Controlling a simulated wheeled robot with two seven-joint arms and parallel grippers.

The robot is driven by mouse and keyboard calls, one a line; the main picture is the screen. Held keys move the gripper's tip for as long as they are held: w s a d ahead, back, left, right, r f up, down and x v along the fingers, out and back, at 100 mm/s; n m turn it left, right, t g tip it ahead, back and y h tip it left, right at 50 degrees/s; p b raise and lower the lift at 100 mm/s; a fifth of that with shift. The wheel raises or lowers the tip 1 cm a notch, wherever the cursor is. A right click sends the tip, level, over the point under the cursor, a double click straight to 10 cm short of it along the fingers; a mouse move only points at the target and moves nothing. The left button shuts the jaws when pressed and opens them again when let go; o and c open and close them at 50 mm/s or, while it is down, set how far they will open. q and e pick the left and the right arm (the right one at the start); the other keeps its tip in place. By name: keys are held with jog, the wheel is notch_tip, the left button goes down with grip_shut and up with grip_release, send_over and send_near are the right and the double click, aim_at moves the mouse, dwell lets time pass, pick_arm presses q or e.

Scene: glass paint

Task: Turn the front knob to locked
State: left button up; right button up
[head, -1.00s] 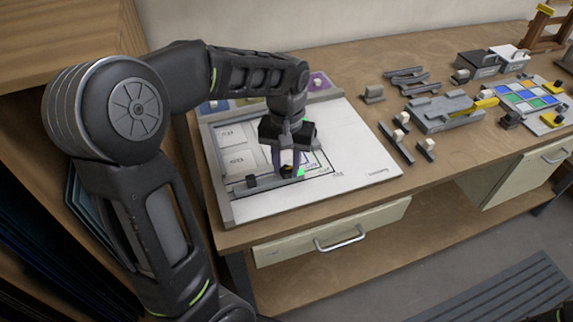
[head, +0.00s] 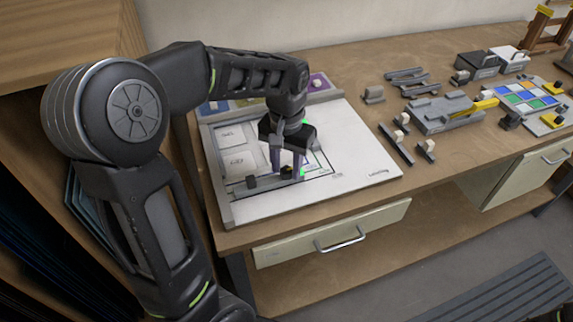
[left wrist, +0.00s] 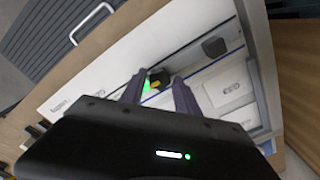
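The front knob is a small dark block with a yellow mark (head: 286,172) near the front edge of the white board (head: 366,175). My left gripper (head: 290,170) points down over it. In the left wrist view the knob (left wrist: 158,76) shows between the two fingertips (left wrist: 159,82), one finger on each side. The fingers stand apart with narrow gaps beside the knob, and I see no firm grip on it. The label that would show its setting is too small to read. My right gripper is in neither current view.
A second dark block (head: 251,181) sits left of the knob along the board's front. Grey tools and blocks (head: 396,145) and a tray of coloured tiles (head: 525,98) lie to the right. A drawer handle (head: 340,239) juts out below the table edge.

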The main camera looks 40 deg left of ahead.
aim_at(286, 170)
pick_arm(q)
jog(key=shift+o, duration=1.1)
notch_tip(286, 170, up, 8)
jog(key=shift+f+b, duration=0.1)
jog(key=shift+b, duration=0.25)
